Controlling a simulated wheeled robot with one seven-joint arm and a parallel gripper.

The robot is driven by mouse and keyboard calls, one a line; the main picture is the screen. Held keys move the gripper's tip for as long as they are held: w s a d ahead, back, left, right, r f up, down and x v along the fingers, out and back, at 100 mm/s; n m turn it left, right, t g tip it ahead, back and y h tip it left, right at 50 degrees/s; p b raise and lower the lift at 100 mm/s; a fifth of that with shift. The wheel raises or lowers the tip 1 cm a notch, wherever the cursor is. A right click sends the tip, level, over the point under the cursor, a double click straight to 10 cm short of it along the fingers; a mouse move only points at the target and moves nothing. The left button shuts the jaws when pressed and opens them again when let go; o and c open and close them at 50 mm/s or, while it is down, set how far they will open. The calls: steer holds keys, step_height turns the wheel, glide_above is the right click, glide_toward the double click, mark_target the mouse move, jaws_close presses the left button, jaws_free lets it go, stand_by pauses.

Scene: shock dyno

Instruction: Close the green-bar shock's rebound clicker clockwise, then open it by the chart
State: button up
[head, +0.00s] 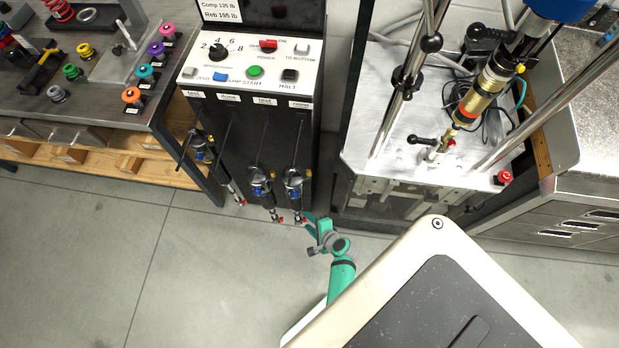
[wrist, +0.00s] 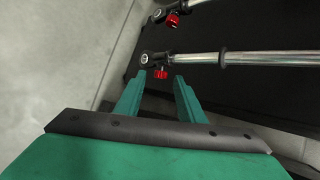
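Several shocks hang on the black cabinet front. The rightmost hanging shock (head: 294,183) has a red clicker knob (wrist: 160,74) at its lower end, and the middle hanging shock (head: 262,184) has another red knob (wrist: 172,20). A third shock (head: 205,152) hangs at left. My gripper (head: 311,218) is at the rightmost shock's lower end. In the wrist view my gripper (wrist: 158,90) is open, with the nearer knob at or just beyond the fingertips; contact is unclear. I cannot make out a green bar on any shock, or a clicker chart.
The dyno (head: 415,140) stands to the right with a gold shock (head: 483,92) mounted. A control panel (head: 250,65) with a green button tops the cabinet. A bench (head: 60,105) with coloured knobs is at left. The floor (head: 90,260) in front is clear.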

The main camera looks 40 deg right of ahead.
steer(key=shift+w, duration=0.1)
jaws_close()
steer(key=shift+a, duration=0.1)
steer(key=shift+s+a+f+n+t+h, duration=0.15)
steer(key=shift+f+n+t+h, duration=0.25)
steer(key=shift+t, duration=0.55)
steer(key=shift+s+d+f+n+t+h, duration=0.1)
steer(key=shift+s+n+t+h, duration=0.1)
steer(key=shift+t+h, duration=0.55)
steer(key=shift+s+a+f+n+t+h, duration=0.1)
steer(key=shift+f+n+t+h, duration=0.15)
steer(key=shift+t, duration=1.15)
